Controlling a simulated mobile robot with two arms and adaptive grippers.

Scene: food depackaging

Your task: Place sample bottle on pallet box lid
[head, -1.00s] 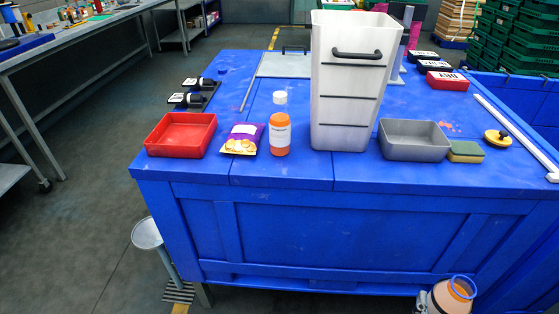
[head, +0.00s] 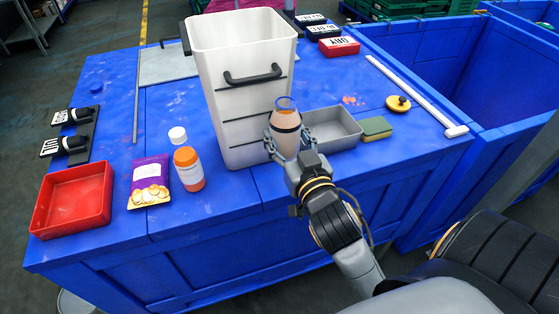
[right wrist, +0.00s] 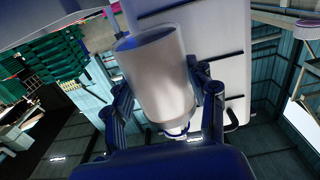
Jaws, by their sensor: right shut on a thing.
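My right gripper (head: 287,145) is shut on the sample bottle (head: 286,126), a pale orange-brown bottle with a dark band and a blue ring at its top end. The bottle is held about upright in front of the tall white bin, over the front part of the lid; the gap beneath it cannot be judged. In the right wrist view the bottle (right wrist: 158,75) shows as a large pale cylinder between the fingers. The blue pallet box lid (head: 235,195) lies below and carries several things. My left gripper is not in view.
On the lid stand a red tray (head: 103,205), a purple snack bag (head: 150,180), an orange bottle (head: 187,160), the tall white bin (head: 230,90), a grey tray (head: 340,130) and a sponge (head: 376,127). An open blue box (head: 440,70) adjoins at right.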

